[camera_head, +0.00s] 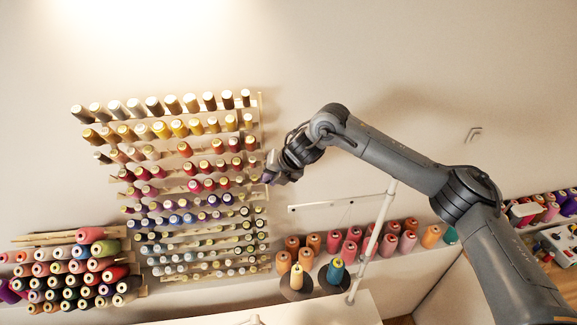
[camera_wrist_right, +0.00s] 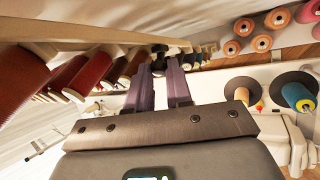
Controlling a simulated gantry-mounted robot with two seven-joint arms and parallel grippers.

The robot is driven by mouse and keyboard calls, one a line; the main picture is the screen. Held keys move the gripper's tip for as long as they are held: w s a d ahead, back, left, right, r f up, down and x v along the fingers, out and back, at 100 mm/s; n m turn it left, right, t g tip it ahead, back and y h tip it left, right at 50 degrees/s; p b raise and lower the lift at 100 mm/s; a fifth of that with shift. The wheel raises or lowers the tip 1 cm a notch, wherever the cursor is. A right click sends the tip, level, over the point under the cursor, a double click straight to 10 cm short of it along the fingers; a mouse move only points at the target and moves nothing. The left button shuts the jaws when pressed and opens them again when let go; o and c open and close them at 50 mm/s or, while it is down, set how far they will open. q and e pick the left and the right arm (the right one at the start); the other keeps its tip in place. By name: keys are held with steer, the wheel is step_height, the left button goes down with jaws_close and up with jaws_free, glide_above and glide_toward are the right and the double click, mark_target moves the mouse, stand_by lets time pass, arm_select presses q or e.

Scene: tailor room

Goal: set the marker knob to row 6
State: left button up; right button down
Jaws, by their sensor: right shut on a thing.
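The thread rack (camera_head: 262,120) hangs on the wall at the left, with many rows of coloured spools. My right gripper (camera_head: 269,175) is at the rack's right edge, about mid-height, beside the red and pink rows. In the right wrist view my right gripper (camera_wrist_right: 160,72) has its two purple-grey fingers pointing away, their tips close around a small dark piece, the marker knob (camera_wrist_right: 158,50). In the head view the knob is hidden by the gripper. No row number is readable. My left gripper is not in view.
Dark red spools (camera_wrist_right: 88,74) stand close to the left of the fingers. A white-framed panel (camera_head: 335,203) and a shelf of large spools (camera_head: 350,247) lie right of the rack. More cones (camera_head: 75,270) sit at the lower left. The wall above is clear.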

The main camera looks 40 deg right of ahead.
arm_select(q)
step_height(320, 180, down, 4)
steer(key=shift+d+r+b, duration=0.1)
steer(key=shift+b, duration=1.15)
arm_select(e)
step_height(320, 180, down, 7)
steer(key=shift+s+f, duration=0.2)
steer(key=shift+s, duration=0.15)
steer(key=shift+a+f, duration=0.1)
steer(key=c, duration=1.3)
jaws_free()
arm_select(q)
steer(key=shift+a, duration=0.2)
arm_select(e)
steer(key=shift+r, duration=0.2)
arm_select(q)
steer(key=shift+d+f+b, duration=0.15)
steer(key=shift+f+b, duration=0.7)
steer(key=shift+b, duration=0.05)
arm_select(e)
steer(key=v, duration=1)
steer(key=shift+s+r, duration=0.2)
steer(key=shift+r, duration=0.05)
